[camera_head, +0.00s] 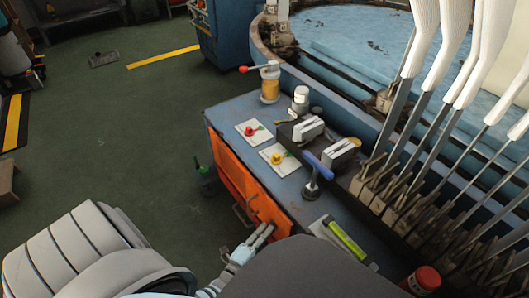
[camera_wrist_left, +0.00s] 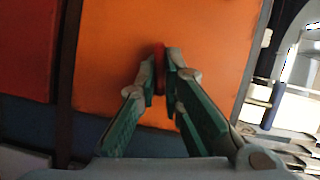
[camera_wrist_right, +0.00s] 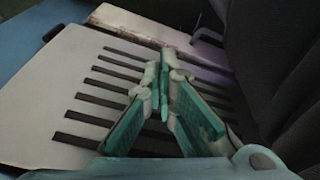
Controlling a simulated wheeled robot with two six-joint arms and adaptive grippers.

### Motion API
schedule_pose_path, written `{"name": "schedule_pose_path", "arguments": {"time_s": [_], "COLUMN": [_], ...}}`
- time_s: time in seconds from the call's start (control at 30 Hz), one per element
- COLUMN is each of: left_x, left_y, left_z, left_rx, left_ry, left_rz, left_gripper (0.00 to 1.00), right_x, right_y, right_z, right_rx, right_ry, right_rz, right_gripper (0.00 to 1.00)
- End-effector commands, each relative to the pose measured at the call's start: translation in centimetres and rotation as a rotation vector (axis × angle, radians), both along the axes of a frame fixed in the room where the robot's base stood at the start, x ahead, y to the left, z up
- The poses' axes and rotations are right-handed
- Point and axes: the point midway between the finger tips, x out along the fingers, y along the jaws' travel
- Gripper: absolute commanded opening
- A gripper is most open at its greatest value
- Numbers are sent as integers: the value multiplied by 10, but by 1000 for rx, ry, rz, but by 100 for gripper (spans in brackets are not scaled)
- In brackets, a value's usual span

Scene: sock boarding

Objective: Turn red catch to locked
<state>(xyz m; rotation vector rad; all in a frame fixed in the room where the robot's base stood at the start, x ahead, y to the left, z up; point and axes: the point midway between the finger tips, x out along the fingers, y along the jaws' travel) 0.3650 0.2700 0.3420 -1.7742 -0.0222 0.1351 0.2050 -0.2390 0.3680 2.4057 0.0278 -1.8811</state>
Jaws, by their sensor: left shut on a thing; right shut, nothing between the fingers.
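The red catch (camera_wrist_left: 159,54) shows as a narrow red piece on the orange panel (camera_wrist_left: 210,45) in the left wrist view. My left gripper (camera_wrist_left: 160,80) is shut on it, and the fingers hide most of the catch. In the head view, my left gripper (camera_head: 264,231) is at the lower part of the orange cabinet front (camera_head: 238,184); the catch cannot be made out there. My right gripper (camera_wrist_right: 164,72) is shut and empty in the right wrist view, above a pale surface with dark slots. I cannot make it out in the head view.
The blue cabinet top (camera_head: 230,115) carries a card with a red knob (camera_head: 249,130), a card with a yellow knob (camera_head: 277,158) and a blue-handled tool (camera_head: 318,167). Several white-covered boards (camera_head: 448,40) stand at right. A red-lidded jar (camera_head: 426,279) is near the bottom.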

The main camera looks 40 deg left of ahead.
Motion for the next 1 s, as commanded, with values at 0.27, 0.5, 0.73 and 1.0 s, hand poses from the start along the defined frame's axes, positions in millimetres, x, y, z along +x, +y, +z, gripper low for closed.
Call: {"name": "schedule_pose_path", "arguments": {"time_s": [0.27, 0.5, 0.73, 1.0], "left_x": [1, 1, 1, 0], "left_y": [2, 2, 2, 1], "left_z": [0, 1, 1, 1], "left_rx": [85, 101, 100, 99], "left_ry": [-23, -30, -31, -29], "left_rz": [4, 3, 4, 1], "left_gripper": [0, 0, 0, 28], "right_x": [0, 0, 0, 1], "right_y": [0, 0, 0, 0], "right_z": [0, 0, 0, 0], "right_rx": [0, 0, 0, 0], "right_ry": [0, 0, -1, -2], "right_rz": [0, 0, 0, 0], "right_gripper": [0, 0, 0, 0]}}
